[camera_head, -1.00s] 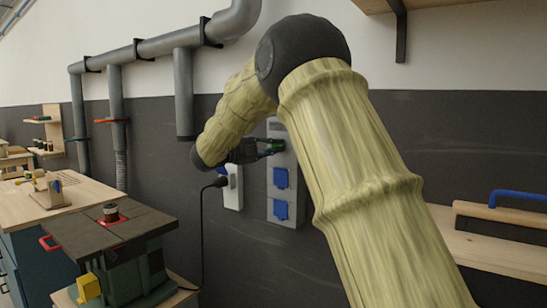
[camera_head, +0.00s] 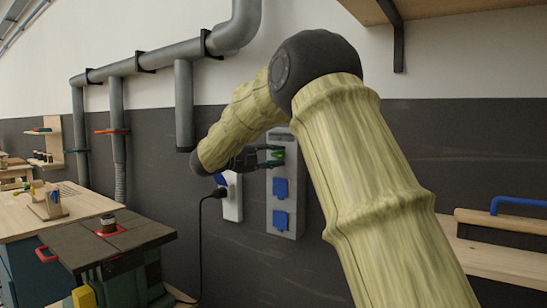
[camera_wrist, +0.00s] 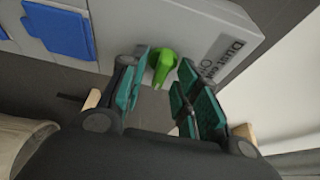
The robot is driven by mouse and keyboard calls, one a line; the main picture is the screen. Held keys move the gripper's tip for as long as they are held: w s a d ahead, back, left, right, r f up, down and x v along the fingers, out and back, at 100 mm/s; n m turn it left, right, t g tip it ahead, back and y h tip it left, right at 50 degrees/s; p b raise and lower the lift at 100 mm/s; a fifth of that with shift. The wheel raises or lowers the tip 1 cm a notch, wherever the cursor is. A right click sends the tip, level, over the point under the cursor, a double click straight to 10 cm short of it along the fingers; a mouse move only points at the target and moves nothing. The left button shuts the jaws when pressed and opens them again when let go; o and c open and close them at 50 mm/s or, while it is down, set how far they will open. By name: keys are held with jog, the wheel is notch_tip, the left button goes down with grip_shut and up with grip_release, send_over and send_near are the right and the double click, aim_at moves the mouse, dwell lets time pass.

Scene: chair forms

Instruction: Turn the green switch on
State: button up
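The green switch (camera_wrist: 163,66) is a small rotary lever on a grey wall panel (camera_wrist: 240,25) with partly hidden lettering that begins "Dust". In the wrist view it stands between and just beyond the tips of my gripper (camera_wrist: 163,82). The two teal-padded fingers are apart, one on each side of the lever, and I see a gap on both sides.
Blue socket covers (camera_head: 281,189) sit below the switch on the panel. A smaller white box with a plugged black cable (camera_head: 203,235) is to its left. A machine table (camera_head: 105,240) stands lower left, a wooden shelf (camera_head: 490,262) at right. Grey pipes (camera_head: 184,105) run above.

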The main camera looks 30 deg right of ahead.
jog(key=shift+a, duration=0.1)
jog(key=a, duration=1.2)
jog(key=shift+w+d, duration=0.1)
dwell(0.3)
